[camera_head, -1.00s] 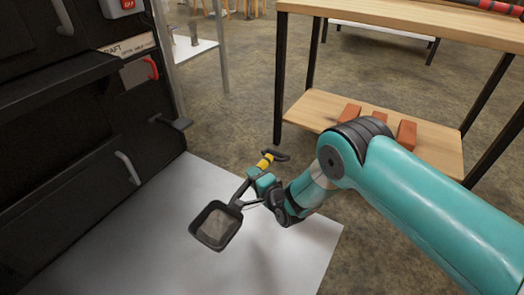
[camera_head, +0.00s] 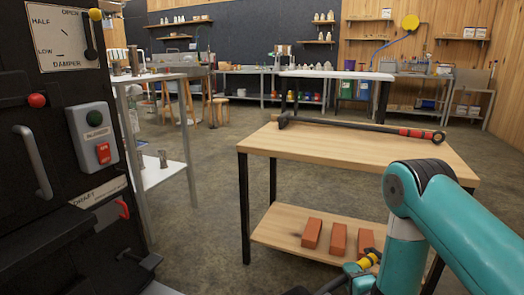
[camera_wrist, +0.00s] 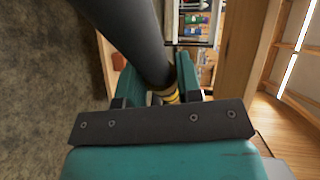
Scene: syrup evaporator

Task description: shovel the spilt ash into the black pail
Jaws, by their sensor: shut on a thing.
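My gripper (camera_head: 360,276) is at the bottom edge of the head view, shut on the ash shovel's handle. The shovel (camera_head: 369,261) shows there only as a yellow-banded grip and a short piece of black shaft; its pan is out of frame. In the wrist view the thick black shaft of the shovel (camera_wrist: 128,35) runs up and left from between the jaws of my gripper (camera_wrist: 155,99), with the yellow band at the jaws. Whether the pan holds ash now cannot be seen. No spilt ash and no black pail can be made out in either view.
A wooden table (camera_head: 350,150) stands ahead, with a long black tool with a red grip (camera_head: 415,133) on top and bricks (camera_head: 338,238) on its lower shelf. The black stove front (camera_head: 55,165) is close on the left. Open floor (camera_head: 205,235) lies between them.

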